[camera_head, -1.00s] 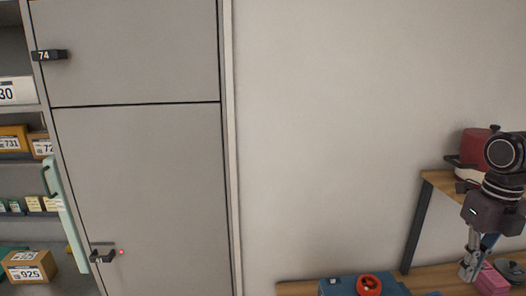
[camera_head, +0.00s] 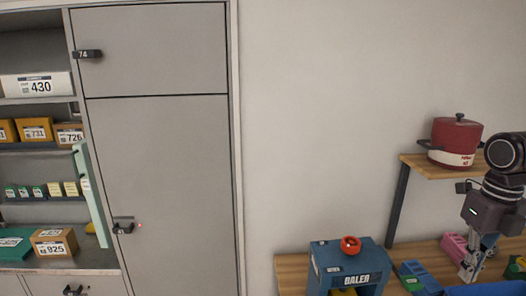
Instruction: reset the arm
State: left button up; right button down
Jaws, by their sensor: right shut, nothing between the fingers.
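My right gripper (camera_head: 470,270) hangs at the right edge of the view, pointing down over the wooden table. It is shut, with nothing seen between its fingers. A pink object (camera_head: 455,247) shows right beside its fingers; I cannot tell whether they touch. My left gripper is not in view.
A blue machine marked "BALER" (camera_head: 349,262) with a red button (camera_head: 350,245) stands on the table (camera_head: 293,268). A red pot (camera_head: 455,137) sits on a raised wooden shelf (camera_head: 415,162). Grey lockers (camera_head: 160,180) and shelves with numbered boxes (camera_head: 54,242) are at left.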

jog(key=w+a+f+m+t+y, duration=0.5)
jog(key=a+f+m+t+y, duration=0.25)
jog(key=f+t, duration=0.3)
jog(key=s+d+f+m+h, duration=0.2)
jog(key=s+f+m+h, duration=0.4)
jog(key=m, duration=0.5)
jog(key=s+d+f+m+h, duration=0.1)
jog(key=s+f+m+h, duration=0.4)
jog(key=f+m, duration=0.4)
jog(key=s+a+f+m+g+y, duration=0.2)
jog(key=s+a+f+m+g, duration=0.15)
jog(key=s+a, duration=0.5)
jog(key=s+a+f+m+g+y, duration=0.2)
jog(key=s+a+f+m+g, duration=0.15)
jog(key=s+a, duration=0.5)
notch_tip(320, 180, down, 32)
jog(key=s+g+b, duration=0.1)
jog(key=s+b, duration=0.1)
jog(key=b, duration=0.4)
pick_arm(q)
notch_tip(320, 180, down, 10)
jog(key=b, duration=0.4)
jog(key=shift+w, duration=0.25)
pick_arm(e)
jog(key=s+d+f+g, duration=0.1)
jog(key=s+d+f, duration=0.1)
jog(key=s+f, duration=1.4)
notch_tip(320, 180, down, 3)
jog(key=shift+s+d+r, duration=0.1)
jog(key=shift+s+d, duration=0.15)
